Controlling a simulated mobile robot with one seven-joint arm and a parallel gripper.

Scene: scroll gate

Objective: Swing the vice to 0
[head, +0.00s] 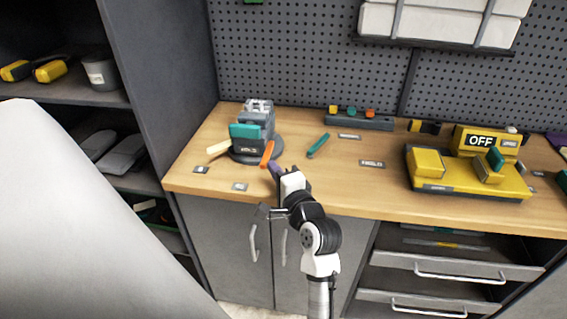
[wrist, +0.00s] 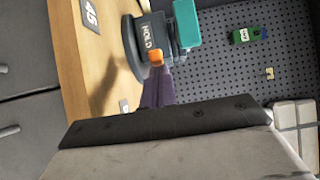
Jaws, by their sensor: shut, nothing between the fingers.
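The vice (head: 255,122) stands at the left of the wooden bench on a round dark base, with a teal block and a plate reading HOLD on its front. A pale wooden handle (head: 218,147) sticks out at its left, and an orange lever (head: 267,154) slants at its front right. My gripper (head: 274,168) is shut and empty, its purple fingers pointing at the vice close to the orange lever. In the wrist view the fingers (wrist: 157,90) end just below the orange tip (wrist: 156,57); I cannot tell whether they touch. The vice's HOLD plate (wrist: 148,36) also shows there.
A plate reading 45 (wrist: 91,14) lies on the bench beside the vice. A teal-handled tool (head: 318,145) lies right of the vice. A yellow machine with an OFF sign (head: 481,141) stands further right. A pegboard (head: 290,50) rises behind.

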